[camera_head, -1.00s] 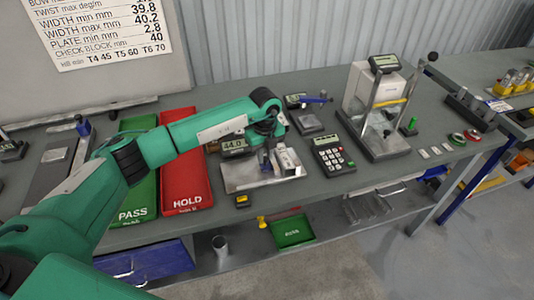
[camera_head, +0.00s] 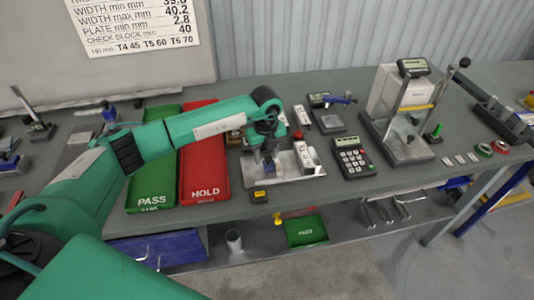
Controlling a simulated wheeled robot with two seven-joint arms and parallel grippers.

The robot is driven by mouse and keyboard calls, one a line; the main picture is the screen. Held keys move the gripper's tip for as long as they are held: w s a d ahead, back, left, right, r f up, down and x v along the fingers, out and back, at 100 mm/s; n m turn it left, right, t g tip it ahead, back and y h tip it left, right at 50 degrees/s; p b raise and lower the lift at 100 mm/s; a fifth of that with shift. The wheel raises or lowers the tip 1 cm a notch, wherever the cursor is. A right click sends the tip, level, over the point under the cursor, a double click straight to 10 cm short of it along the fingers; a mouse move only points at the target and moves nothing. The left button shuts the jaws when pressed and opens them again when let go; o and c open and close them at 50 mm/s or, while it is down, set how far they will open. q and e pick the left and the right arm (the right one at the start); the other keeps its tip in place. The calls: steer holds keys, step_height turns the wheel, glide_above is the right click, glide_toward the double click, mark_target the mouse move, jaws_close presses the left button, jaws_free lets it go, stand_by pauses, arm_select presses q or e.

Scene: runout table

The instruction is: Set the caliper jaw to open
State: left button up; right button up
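The caliper gauge stands on a bare metal plate (camera_head: 297,178) at the front middle of the bench. A pale upright block (camera_head: 306,156) with dark spots is at the plate's right side; I cannot tell whether it is the jaw. The gauge's display is mostly hidden behind my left arm. My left gripper (camera_head: 268,166) points down over the left part of the plate, left of the pale block and apart from it. Its fingers are small and dark, and I cannot tell their gap or whether they touch anything. My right gripper is out of view.
A green PASS tray (camera_head: 152,190) and a red HOLD tray (camera_head: 203,178) lie to the left. A calculator-like keypad (camera_head: 353,157) is right of the plate, and a tall glass-fronted stand (camera_head: 398,115) is farther right. A small yellow-black item (camera_head: 259,196) sits at the front edge.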

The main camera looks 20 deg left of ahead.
mark_target(266, 158)
arm_select(q)
steer(key=shift+d+r, duration=0.1)
steer(key=shift+w+r, duration=0.15)
steer(key=shift+r, duration=0.2)
step_height(266, 158, up, 13)
steer(key=b, duration=0.4)
steer(key=shift+f, duration=0.1)
